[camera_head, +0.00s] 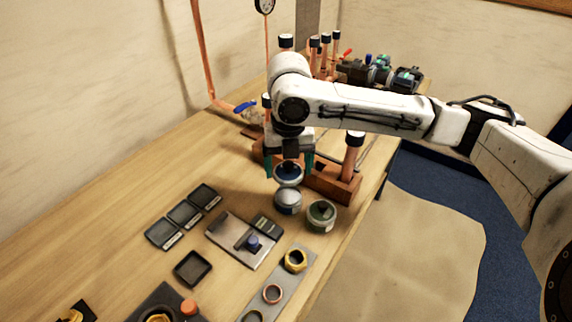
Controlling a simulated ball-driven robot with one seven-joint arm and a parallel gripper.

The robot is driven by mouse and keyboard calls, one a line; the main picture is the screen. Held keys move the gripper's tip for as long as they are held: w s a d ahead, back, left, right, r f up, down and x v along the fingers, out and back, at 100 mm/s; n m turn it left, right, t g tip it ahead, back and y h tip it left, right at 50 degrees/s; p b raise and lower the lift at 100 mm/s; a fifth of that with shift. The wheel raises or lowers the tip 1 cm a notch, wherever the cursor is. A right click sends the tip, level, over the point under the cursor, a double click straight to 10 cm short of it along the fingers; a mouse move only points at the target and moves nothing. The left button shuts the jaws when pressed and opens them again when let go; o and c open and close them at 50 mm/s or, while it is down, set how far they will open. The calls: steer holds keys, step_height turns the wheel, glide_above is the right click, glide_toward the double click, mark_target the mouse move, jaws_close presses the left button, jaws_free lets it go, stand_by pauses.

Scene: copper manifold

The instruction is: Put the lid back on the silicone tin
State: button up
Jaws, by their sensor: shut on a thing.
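My gripper (288,165) points down over the near right part of the bench, its teal fingers on either side of a round lid (288,174). It is shut on this lid, which shows a pale rim and a dark blue middle. Just below and in front of the lid stands a round grey tin (288,201). The lid overlaps the tin's far edge in the picture; I cannot tell whether they touch. A second, green-grey round tin (321,216) with a dark top stands close to its right. No label can be read, so I cannot tell which is the silicone tin.
A wooden block with copper pipes (333,186) stands right behind the tins. A flat grey device (240,240), several black trays (184,213) and a grey strip with rings (283,284) lie nearer. The bench's right edge is close.

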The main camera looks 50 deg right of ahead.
steer(key=shift+f+b, duration=2.5)
steer(key=shift+f, duration=0.75)
steer(key=shift+f, duration=0.1)
stand_by(0.4)
steer(key=o, duration=0.9)
steer(key=shift+r+p, duration=3.05)
steer(key=shift+r, duration=0.45)
